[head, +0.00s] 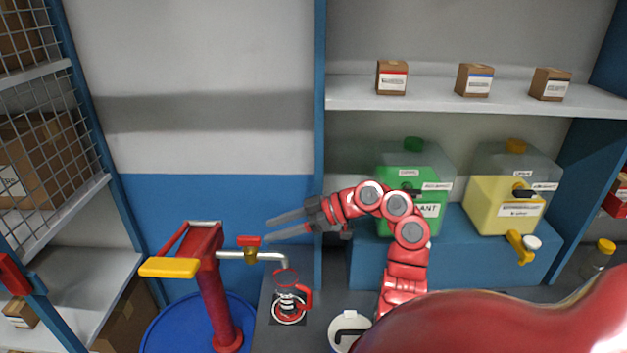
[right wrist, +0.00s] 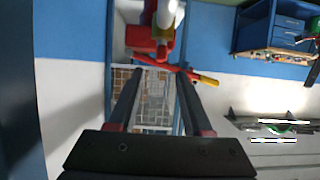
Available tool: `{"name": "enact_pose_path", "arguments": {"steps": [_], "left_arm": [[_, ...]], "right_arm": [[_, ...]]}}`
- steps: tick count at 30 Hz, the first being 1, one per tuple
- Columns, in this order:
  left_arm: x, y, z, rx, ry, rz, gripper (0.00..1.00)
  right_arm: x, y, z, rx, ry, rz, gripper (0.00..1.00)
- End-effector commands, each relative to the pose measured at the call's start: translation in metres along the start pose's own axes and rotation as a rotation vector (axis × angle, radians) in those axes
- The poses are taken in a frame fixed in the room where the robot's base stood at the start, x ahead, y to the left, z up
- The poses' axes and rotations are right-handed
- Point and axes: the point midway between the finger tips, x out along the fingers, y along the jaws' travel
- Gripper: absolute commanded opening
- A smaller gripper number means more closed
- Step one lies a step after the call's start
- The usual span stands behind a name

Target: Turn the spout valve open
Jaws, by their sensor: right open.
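The red valve handle (head: 249,240) sits on a brass valve body (head: 250,254) on the grey spout pipe (head: 272,256). The pipe runs right from a red pump (head: 214,290) with a yellow-gripped lever (head: 170,267). My right gripper (head: 267,230) is open and empty, its fingers pointing left, just right of the valve handle and apart from it in the picture. The right wrist view shows both fingers (right wrist: 157,75) spread, with red pump parts and the yellow grip (right wrist: 208,80) beyond; which red part is the valve handle is unclear there.
The pump stands on a blue drum (head: 165,335). A clear cup with a red handle (head: 305,297) stands under the spout. A blue post (head: 320,160) rises behind the gripper. Green (head: 400,215) and yellow (head: 490,205) jugs stand at the right.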

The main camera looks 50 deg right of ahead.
Motion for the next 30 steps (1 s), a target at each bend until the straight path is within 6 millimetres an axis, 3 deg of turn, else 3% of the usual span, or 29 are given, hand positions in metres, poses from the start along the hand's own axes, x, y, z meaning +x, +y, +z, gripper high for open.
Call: {"name": "enact_pose_path", "arguments": {"steps": [6, 14, 16, 21, 30], "left_arm": [[-0.017, 0.001, 0.003, 0.0, 0.0, 0.0, 0.5], [-0.026, 0.001, 0.004, 0.0, 0.0, 0.0, 0.5], [-0.002, 0.0, 0.0, 0.0, 0.0, 0.0, 0.5], [0.019, -0.001, -0.003, 0.0, 0.0, 0.0, 0.5], [0.033, -0.002, -0.005, 0.0, 0.0, 0.0, 0.5]], "right_arm": [[-0.045, 0.001, 0.003, 0.001, -0.002, 0.006, 0.5], [-0.071, 0.0, 0.001, 0.001, 0.001, 0.002, 0.5], [-0.078, 0.0, -0.007, 0.008, 0.002, -0.006, 0.5], [-0.089, 0.001, -0.004, 0.013, 0.004, -0.007, 0.5], [-0.099, 0.0, -0.002, 0.001, 0.002, -0.001, 0.5]]}}
